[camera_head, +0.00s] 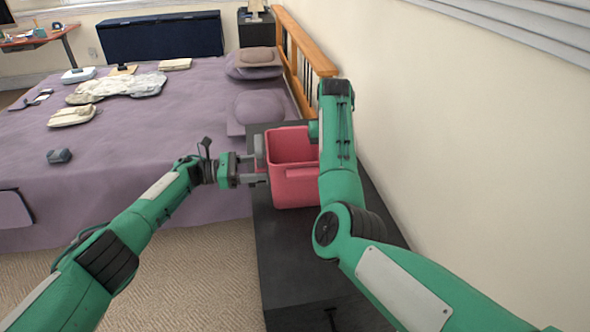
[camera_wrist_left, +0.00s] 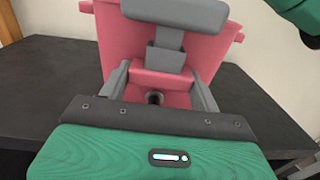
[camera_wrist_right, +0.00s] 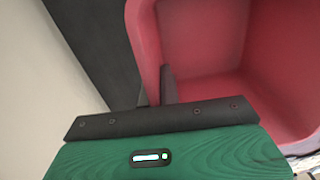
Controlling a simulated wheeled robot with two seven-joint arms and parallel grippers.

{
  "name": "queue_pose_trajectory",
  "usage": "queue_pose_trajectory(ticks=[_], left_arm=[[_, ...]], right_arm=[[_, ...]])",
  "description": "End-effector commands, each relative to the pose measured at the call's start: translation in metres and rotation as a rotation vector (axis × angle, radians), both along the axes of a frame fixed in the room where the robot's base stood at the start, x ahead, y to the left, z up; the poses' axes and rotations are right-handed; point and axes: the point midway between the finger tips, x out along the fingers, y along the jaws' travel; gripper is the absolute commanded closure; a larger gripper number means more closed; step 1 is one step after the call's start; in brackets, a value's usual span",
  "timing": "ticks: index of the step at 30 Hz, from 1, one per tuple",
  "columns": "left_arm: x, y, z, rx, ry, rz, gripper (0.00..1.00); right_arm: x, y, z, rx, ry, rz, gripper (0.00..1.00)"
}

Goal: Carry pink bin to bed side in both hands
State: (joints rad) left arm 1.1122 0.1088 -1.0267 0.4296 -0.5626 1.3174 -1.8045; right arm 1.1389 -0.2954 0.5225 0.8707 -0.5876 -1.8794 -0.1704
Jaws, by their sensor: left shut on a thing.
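The pink bin (camera_head: 295,193) is upright over the black cabinet top (camera_head: 290,245); I cannot tell if its base touches. My left gripper (camera_head: 262,164) is at the bin's left side. In the left wrist view, its fingers (camera_wrist_left: 160,88) are shut on a pink part jutting from the bin (camera_wrist_left: 112,45). My right gripper (camera_wrist_right: 156,90) is at the bin's other side, mostly hidden by my right arm in the head view. In the right wrist view, one dark finger is inside the bin (camera_wrist_right: 205,45), against its wall. The other finger barely shows, so its grip is unclear.
The bed (camera_head: 180,125) with a purple cover lies left of the cabinet, holding clothes, pillows and small items. A wooden headboard (camera_head: 305,50) stands behind the cabinet. The wall (camera_head: 450,130) is close on the right. Carpet (camera_head: 170,270) is clear in front of the bed.

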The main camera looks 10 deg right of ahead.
Motion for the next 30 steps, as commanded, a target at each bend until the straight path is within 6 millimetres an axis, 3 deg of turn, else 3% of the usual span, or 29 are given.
queue_pose_trajectory(ticks=[17,30], left_arm=[[0.001,0.001,0.002,0.000,-0.001,0.003,1.00],[0.001,0.001,0.031,0.000,-0.001,0.004,1.00]], right_arm=[[0.000,-0.001,0.003,0.000,-0.001,-0.001,1.00],[0.000,-0.001,0.032,0.000,-0.001,-0.001,1.00]])
